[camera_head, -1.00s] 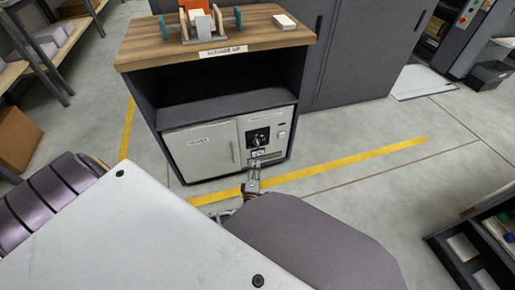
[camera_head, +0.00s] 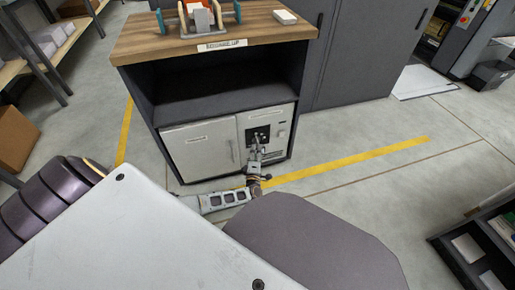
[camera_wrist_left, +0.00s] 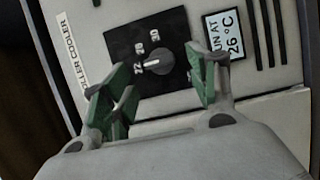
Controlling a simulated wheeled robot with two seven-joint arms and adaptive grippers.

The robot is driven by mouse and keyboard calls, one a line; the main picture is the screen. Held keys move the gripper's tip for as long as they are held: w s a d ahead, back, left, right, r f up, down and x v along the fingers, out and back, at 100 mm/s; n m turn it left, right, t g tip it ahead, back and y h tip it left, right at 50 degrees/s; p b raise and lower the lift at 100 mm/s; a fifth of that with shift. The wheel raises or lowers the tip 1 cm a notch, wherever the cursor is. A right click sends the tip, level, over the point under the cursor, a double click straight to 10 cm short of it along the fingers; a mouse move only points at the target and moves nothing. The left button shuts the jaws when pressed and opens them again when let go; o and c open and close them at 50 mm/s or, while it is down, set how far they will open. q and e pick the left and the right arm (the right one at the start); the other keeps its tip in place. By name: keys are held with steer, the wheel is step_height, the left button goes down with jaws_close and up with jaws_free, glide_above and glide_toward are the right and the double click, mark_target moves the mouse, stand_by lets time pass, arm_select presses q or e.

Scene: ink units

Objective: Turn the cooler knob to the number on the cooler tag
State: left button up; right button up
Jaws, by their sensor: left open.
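The cooler knob is a small grey round knob (camera_wrist_left: 153,60) on a black dial plate in the left wrist view. The numbers around it look like 22, 26 and 30. Its light mark points left in that view, near the 22. The cooler tag (camera_wrist_left: 226,34) beside the plate reads "RUN AT 26 °C". The knob's black plate also shows on the cabinet front in the head view (camera_head: 252,131), partly covered. My left gripper (camera_head: 256,151) is open in front of the plate. Its green-padded fingers (camera_wrist_left: 160,88) stand apart on either side below the knob, not touching it. My right gripper is not in view.
The knob is set in the right part of a light cooler unit (camera_head: 200,152) under a wooden-topped cabinet (camera_head: 150,47). Vent slots lie beside the tag. A yellow floor line and open floor are in front.

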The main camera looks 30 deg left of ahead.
mark_target(257, 142)
arm_select(q)
steer(key=shift+b+x, duration=0.95)
steer(key=shift+x, duration=1.55)
steer(key=c, duration=1)
